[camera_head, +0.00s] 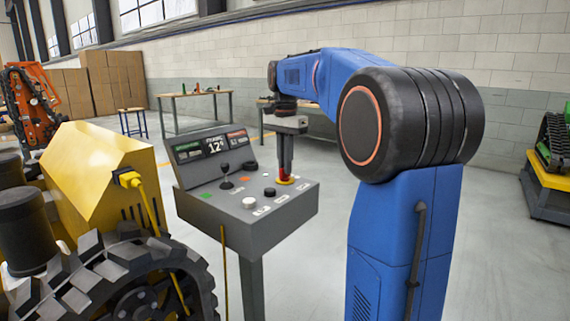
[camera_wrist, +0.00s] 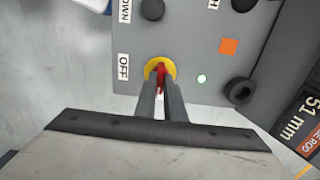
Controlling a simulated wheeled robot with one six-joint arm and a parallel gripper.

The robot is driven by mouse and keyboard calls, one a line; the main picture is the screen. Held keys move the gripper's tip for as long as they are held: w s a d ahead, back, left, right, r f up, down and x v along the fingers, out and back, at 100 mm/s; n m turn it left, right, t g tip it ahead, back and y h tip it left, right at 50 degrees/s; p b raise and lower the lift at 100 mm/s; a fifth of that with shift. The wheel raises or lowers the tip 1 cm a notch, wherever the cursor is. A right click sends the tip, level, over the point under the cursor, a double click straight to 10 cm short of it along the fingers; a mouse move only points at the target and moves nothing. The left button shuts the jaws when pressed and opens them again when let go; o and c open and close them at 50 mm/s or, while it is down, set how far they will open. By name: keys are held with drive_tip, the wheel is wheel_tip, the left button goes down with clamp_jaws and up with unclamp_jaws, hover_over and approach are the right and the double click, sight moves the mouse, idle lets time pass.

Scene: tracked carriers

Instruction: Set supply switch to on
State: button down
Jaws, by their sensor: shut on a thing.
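The supply switch looks to be the red handle (camera_head: 283,174) on a yellow round base (camera_head: 286,181) at the right rear of the grey control console's top (camera_head: 245,206). In the wrist view the red handle (camera_wrist: 161,72) stands in its yellow ring (camera_wrist: 149,68), with a white OFF label (camera_wrist: 123,67) to its left. My gripper (camera_head: 285,168) points down from above, its two dark fingers shut on the red handle; in the wrist view the fingers (camera_wrist: 161,92) close around it. The fingers hide part of the handle, so I cannot tell its exact setting.
The console also bears a black joystick (camera_head: 226,178), several buttons and a screen (camera_head: 214,146) at its back. A yellow tracked machine (camera_head: 100,165) stands close on the left. Workbenches (camera_head: 190,94) stand behind.

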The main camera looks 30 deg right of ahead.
drive_tip(key=c, duration=1.8)
unclamp_jaws()
drive_tip(key=shift+c, duration=0.2)
drive_tip(key=shift+r, duration=0.15)
wheel_tip(320, 180, up, 17)
drive_tip(key=s+a+f+n+t, duration=0.1)
drive_tip(key=s+a+f+n, duration=0.35)
drive_tip(key=s+f, duration=0.25)
drive_tip(key=s+a+f+n+t, duration=0.1)
drive_tip(key=s+a+f+n, duration=0.2)
drive_tip(key=s+a+f, duration=0.4)
drive_tip(key=s+a+f+n+t, duration=0.1)
drive_tip(key=s+a+f+n, duration=0.1)
drive_tip(key=s+f, duration=0.6)
drive_tip(key=s+a+f+n+t, duration=0.1)
drive_tip(key=s+f+n, duration=0.3)
drive_tip(key=s+f, duration=0.4)
wheel_tip(320, 180, down, 7)
drive_tip(key=shift+a+f+t, duration=0.15)
drive_tip(key=shift+a+t, duration=0.25)
drive_tip(key=shift+a, duration=0.25)
